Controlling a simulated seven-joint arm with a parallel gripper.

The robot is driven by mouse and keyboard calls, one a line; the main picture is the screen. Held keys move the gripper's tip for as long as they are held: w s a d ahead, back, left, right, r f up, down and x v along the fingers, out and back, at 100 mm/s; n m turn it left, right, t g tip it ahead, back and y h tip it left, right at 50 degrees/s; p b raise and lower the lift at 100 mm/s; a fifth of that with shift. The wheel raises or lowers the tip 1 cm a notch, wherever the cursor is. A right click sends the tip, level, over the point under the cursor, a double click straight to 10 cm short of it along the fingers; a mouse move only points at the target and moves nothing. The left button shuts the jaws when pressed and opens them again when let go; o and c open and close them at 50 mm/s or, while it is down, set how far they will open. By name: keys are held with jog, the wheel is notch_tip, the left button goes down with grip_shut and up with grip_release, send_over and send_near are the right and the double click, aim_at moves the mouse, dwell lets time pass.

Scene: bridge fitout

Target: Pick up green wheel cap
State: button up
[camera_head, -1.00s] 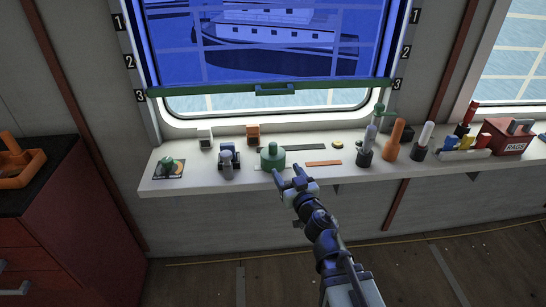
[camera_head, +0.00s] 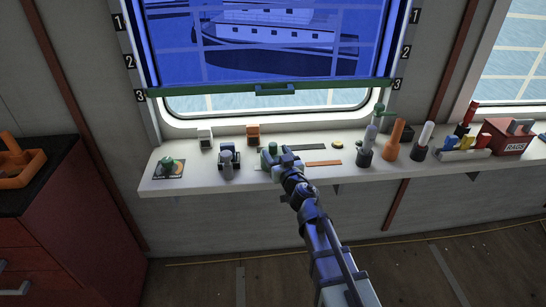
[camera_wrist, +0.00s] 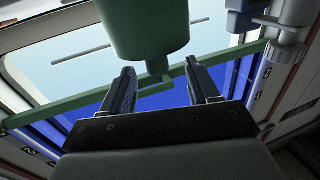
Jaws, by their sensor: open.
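The green wheel cap (camera_head: 271,147), a squat round green piece with a narrower top, stands on the white sill left of centre. My gripper (camera_head: 279,157) is open right in front of it and hides part of it. In the wrist view a large green cylindrical body (camera_wrist: 145,30), which looks like the cap, fills the top centre. The two dark fingers (camera_wrist: 160,70) are spread apart, with their tips just below that body in the picture. Nothing is held between them, and I cannot tell whether they touch the cap.
A blue-grey fixture (camera_head: 228,160) stands close left of the cap. Farther left lies a plate with a green knob (camera_head: 169,165). An orange strip (camera_head: 323,163) lies to the right, then an orange bottle (camera_head: 394,140) and dark cups. The green-edged blue blind (camera_head: 270,90) hangs behind.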

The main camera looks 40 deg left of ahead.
aim_at(275, 148)
jog(key=x, duration=0.4)
jog(key=shift+w+d, duration=0.1)
jog(key=shift+w, duration=0.15)
jog(key=shift+c, duration=0.2)
grip_shut()
jog(key=shift+r, duration=0.1)
jog(key=shift+r, duration=5)
jog(key=shift+d, duration=0.1)
